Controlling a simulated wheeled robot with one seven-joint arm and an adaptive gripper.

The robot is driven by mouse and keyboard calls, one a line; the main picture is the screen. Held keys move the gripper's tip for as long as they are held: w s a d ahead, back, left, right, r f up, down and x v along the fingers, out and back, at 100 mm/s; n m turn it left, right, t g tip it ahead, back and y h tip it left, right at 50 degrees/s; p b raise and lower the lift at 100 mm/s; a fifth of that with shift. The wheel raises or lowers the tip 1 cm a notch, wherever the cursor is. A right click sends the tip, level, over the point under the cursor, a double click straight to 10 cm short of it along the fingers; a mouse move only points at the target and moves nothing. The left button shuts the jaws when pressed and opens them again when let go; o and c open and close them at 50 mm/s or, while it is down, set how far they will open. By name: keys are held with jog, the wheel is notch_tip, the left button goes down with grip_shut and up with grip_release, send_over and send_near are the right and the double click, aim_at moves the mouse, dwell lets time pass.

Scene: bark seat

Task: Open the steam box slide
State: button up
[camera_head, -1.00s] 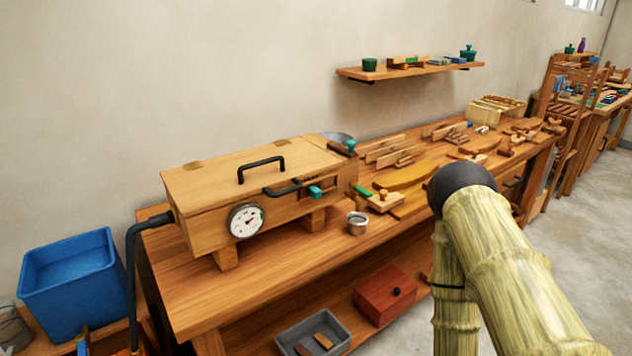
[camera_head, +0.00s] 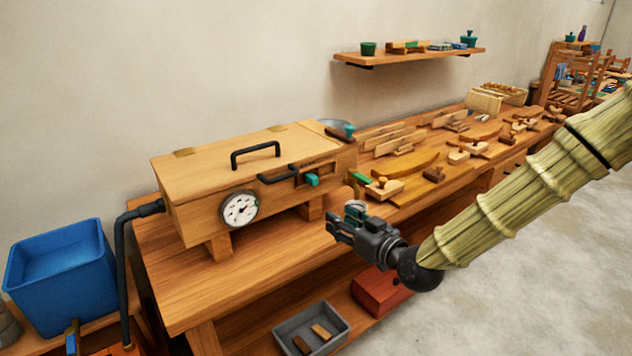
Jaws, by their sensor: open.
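The steam box (camera_head: 205,196) is a long wooden box on short legs on the workbench. It has a black handle on its lid, a second black handle on its front, and a round white gauge (camera_head: 239,208). The slide shows as a small teal tab (camera_head: 312,180) in a dark slot on the front, right of the gauge. My gripper (camera_head: 340,228) is open and empty, pointing left over the front edge of the bench. It is apart from the box, to the right of and below the teal tab, and partly covers a small metal cup (camera_head: 355,206).
The workbench (camera_head: 200,285) carries wooden pieces and tools to the right. A green-tipped tool (camera_head: 362,179) lies near the box. A black hose (camera_head: 122,260) joins the box at left, beside a blue bin (camera_head: 60,275). A grey tray (camera_head: 311,328) and red box (camera_head: 378,292) sit below.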

jog(key=t+y, duration=0.1)
send_near(316, 178)
jog(key=shift+n, duration=0.4)
jog(key=p+x, duration=0.2)
jog(key=x, duration=0.8)
grip_shut()
